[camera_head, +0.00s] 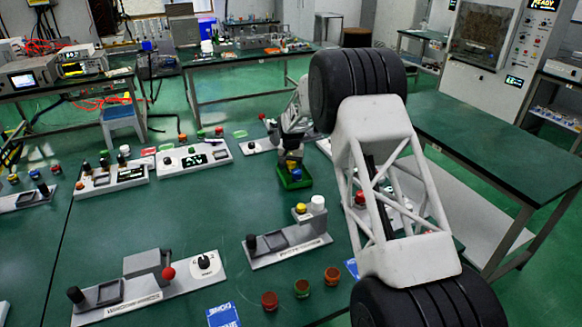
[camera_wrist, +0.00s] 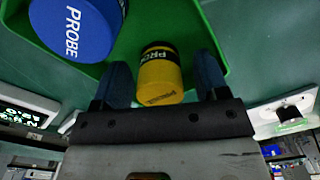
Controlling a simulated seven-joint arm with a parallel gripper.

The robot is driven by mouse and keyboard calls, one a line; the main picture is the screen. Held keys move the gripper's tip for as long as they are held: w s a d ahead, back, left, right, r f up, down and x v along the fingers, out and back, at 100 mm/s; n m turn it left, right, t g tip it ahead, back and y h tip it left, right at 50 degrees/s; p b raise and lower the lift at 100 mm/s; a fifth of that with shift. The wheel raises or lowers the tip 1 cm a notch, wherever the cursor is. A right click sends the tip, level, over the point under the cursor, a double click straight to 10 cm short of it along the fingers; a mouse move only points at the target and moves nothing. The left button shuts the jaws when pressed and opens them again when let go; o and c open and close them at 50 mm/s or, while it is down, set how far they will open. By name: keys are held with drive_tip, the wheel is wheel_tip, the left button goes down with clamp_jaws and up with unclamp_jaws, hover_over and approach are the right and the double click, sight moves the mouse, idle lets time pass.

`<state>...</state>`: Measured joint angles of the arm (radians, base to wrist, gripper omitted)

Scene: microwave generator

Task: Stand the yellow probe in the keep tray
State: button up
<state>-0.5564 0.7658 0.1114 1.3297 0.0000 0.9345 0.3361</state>
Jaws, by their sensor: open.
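The yellow probe (camera_wrist: 160,82) is in the wrist view, between the two fingers of my gripper (camera_wrist: 162,78). The fingers are open, with a gap on each side of it. The probe appears upright over the floor of a green tray (camera_wrist: 218,25); its contact with the floor is hard to make out. A larger blue probe (camera_wrist: 75,28) is beside it at the upper left. In the head view the green tray (camera_head: 294,184) is small, and my gripper (camera_head: 292,160) is low over it, hiding much of the probes. I see no label naming the tray.
A grey station with a yellow knob (camera_head: 301,208) and white cylinder (camera_head: 318,204) stands in front of the tray. Small jars (camera_head: 302,288) stand near the front edge. Stations with displays (camera_head: 194,157) are to the left. Bare green table lies left of the tray.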

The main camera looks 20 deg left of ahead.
wheel_tip(320, 180, up, 12)
idle(0.6)
idle(0.5)
drive_tip(key=shift+r, duration=0.1)
